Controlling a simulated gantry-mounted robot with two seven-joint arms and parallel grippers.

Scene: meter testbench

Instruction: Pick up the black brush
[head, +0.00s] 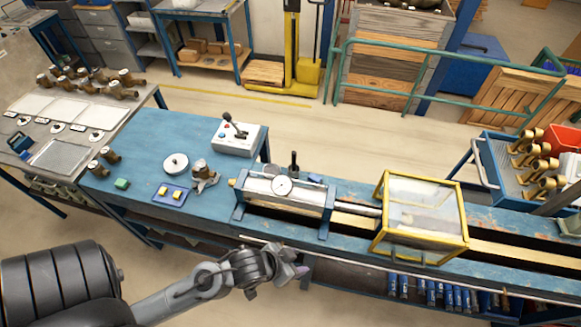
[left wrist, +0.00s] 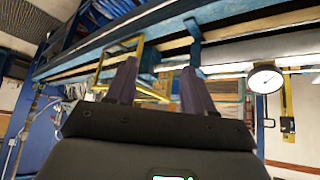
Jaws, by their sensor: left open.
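I cannot clearly make out a black brush in either view. A small upright black item (head: 293,162) stands behind the clamping fixture on the blue bench (head: 135,135); I cannot tell whether it is a brush or a handle. My left gripper (head: 298,272) is in front of the bench's front edge, apart from everything on it. In the left wrist view its two fingers (left wrist: 158,85) are spread with nothing between them. My right gripper is not in view.
The fixture with a round dial (head: 282,185) and a yellow-framed clear guard (head: 423,215) stand on the bench.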

